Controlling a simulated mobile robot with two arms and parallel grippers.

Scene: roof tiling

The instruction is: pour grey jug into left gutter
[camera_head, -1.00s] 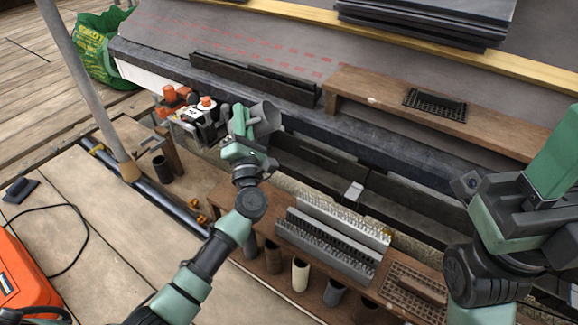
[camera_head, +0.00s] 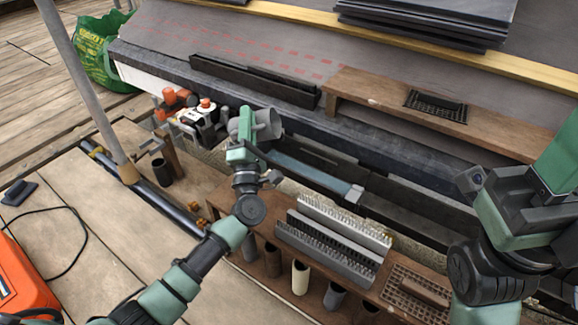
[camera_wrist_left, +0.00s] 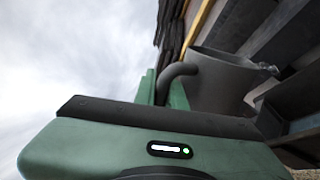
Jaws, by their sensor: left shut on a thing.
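The grey jug (camera_head: 268,124) is held above the left end of the dark gutter by my left gripper (camera_head: 249,128). In the left wrist view the jug (camera_wrist_left: 222,82) shows its curved handle between my jaws, and its rim looks tilted; its contents are hidden. The left gutter (camera_head: 325,158) runs below and to the right of the jug. A strip of blue-grey water (camera_head: 300,173) lies in it, reaching a small light grey block (camera_head: 354,193). My right gripper (camera_head: 490,215) is at the right; its fingertips cannot be made out.
An orange-and-white tool (camera_head: 200,115) sits left of the jug. A wooden plank (camera_head: 385,97) with a dark grate lies on the roof behind. A grey pole (camera_head: 90,95) rises at left.

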